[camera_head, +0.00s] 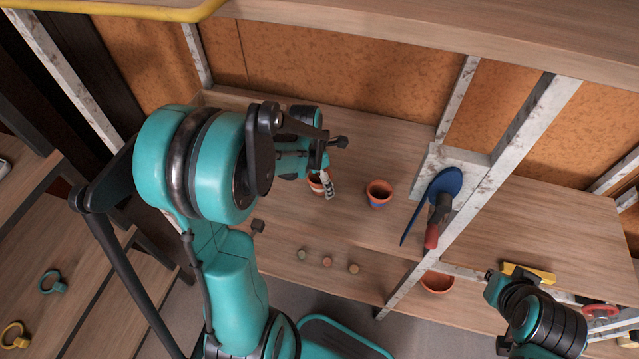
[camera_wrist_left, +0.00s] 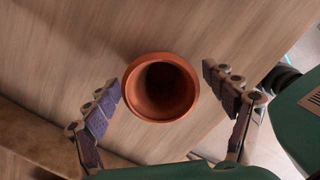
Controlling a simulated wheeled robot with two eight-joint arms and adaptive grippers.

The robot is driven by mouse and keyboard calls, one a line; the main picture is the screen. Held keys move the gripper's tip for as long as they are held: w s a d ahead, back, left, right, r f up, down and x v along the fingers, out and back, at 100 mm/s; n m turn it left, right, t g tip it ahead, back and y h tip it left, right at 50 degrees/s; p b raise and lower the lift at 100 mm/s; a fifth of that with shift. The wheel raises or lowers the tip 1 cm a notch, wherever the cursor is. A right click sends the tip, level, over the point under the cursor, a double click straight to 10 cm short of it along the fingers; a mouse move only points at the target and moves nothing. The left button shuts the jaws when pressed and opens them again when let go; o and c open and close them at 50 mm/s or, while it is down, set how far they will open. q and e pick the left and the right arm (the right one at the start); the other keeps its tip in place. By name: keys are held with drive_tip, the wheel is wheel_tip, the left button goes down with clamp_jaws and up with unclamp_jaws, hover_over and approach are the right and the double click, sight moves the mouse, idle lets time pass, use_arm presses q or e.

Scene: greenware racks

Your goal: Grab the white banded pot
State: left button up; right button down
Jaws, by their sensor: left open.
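A terracotta pot (camera_head: 315,184) stands on the wooden shelf in the head view, partly covered by my left gripper (camera_head: 326,182). In the left wrist view a round terracotta pot (camera_wrist_left: 160,90) is seen from above, between the two spread fingers of my left gripper (camera_wrist_left: 170,95). There is a gap on both sides, and the fingers do not touch it. Its band is hidden in the wrist view and too small to make out in the head view.
A blue-banded terracotta pot (camera_head: 379,194) stands to the right on the same shelf (camera_head: 290,222). A blue disc tool (camera_head: 445,185) is by the pale upright post (camera_head: 480,205). Several small round pieces (camera_head: 327,262) lie near the front. A terracotta bowl (camera_head: 437,282) sits lower.

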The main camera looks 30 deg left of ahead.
use_arm(q)
drive_tip(key=shift+s+r, duration=0.1)
drive_tip(key=shift+r, duration=0.05)
drive_tip(key=c, duration=1.3)
drive_tip(key=shift+c, duration=0.3)
